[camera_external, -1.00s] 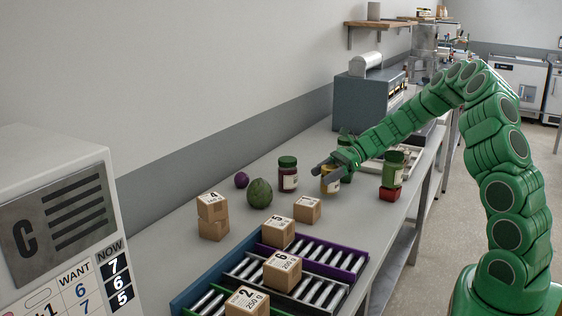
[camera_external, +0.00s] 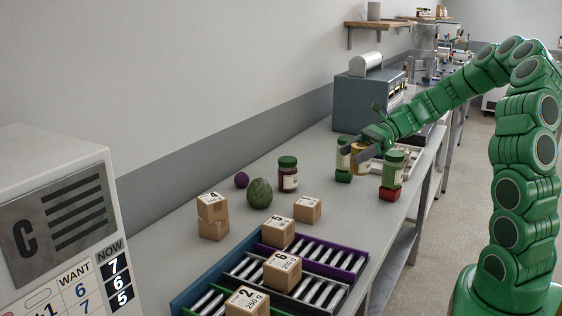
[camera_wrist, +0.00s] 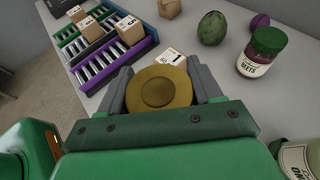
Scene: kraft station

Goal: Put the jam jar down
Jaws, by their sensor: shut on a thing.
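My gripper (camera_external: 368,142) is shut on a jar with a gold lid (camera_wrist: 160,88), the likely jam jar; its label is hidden. In the external view the yellowish jar (camera_external: 361,160) shows partly behind the fingers, upright. I cannot tell whether its base is clear of the counter.
On the counter (camera_external: 225,258) are a jar labelled beets (camera_external: 288,178), a green avocado-like object (camera_external: 259,194), a purple ball (camera_external: 241,180) and small boxes (camera_external: 307,209). Roller lanes (camera_external: 330,256) hold boxes in front. A grey machine (camera_external: 370,98) stands behind.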

